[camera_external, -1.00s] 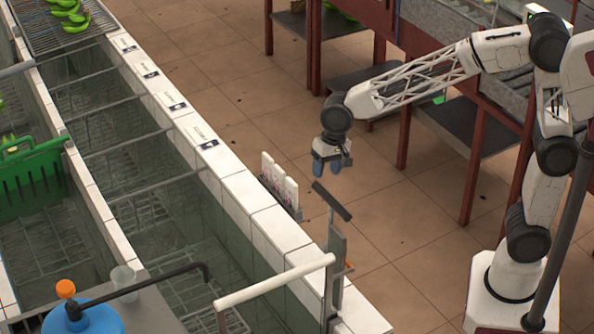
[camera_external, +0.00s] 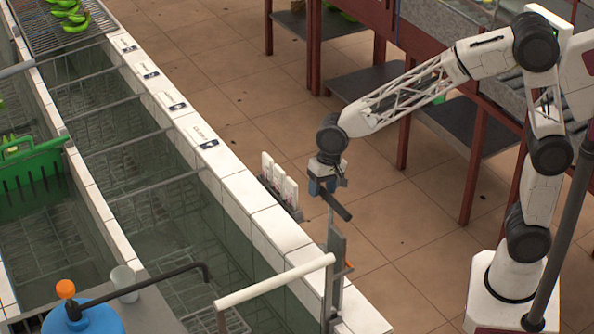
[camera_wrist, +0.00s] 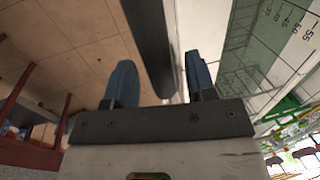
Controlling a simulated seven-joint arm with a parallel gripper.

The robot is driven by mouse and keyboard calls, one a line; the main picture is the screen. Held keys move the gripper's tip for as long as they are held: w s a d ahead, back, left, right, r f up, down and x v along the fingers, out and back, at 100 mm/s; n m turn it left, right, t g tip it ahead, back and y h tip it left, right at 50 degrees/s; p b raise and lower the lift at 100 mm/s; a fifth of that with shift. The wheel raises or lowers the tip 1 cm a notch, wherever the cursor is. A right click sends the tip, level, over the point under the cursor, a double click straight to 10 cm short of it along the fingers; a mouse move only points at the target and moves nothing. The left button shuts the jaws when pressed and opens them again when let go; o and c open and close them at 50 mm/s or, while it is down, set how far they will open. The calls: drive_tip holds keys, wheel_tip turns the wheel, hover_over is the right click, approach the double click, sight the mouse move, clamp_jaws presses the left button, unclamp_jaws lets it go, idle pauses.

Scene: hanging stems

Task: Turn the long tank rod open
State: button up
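The long tank rod appears as a dark bar (camera_external: 338,207) slanting from the top of a grey metal upright (camera_external: 336,255) at the tank's near right corner. My gripper (camera_external: 322,188) is at the rod's upper far end and partly covers it. In the wrist view the dark rod (camera_wrist: 151,45) runs between the two blue fingers of my gripper (camera_wrist: 161,80). I cannot tell whether the rod lies fully within finger depth.
The white-tiled tank wall (camera_external: 243,193) runs beside the rod, with white bottle-like items (camera_external: 280,183) on its outer side. A pale pipe rail (camera_external: 275,282) and a blue container (camera_external: 85,318) stand in front. Tiled floor (camera_external: 400,215) is clear towards my base.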

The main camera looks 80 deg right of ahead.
clamp_jaws()
drive_tip(key=shift+w+a+n, duration=0.1)
drive_tip(key=shift+n, duration=0.2)
drive_tip(key=shift+w+a+n, duration=0.2)
drive_tip(key=shift+a+n, duration=0.05)
drive_tip(key=shift+n, duration=0.35)
drive_tip(key=shift+w+a+n, duration=0.15)
drive_tip(key=shift+a+n, duration=0.05)
drive_tip(key=shift+n, duration=0.4)
drive_tip(key=a+n+g, duration=0.3)
drive_tip(key=a+n, duration=0.3)
drive_tip(key=n, duration=0.9)
drive_tip(key=shift+s, duration=0.25)
drive_tip(key=shift+a, duration=0.1)
drive_tip(key=shift+o, duration=0.5)
unclamp_jaws()
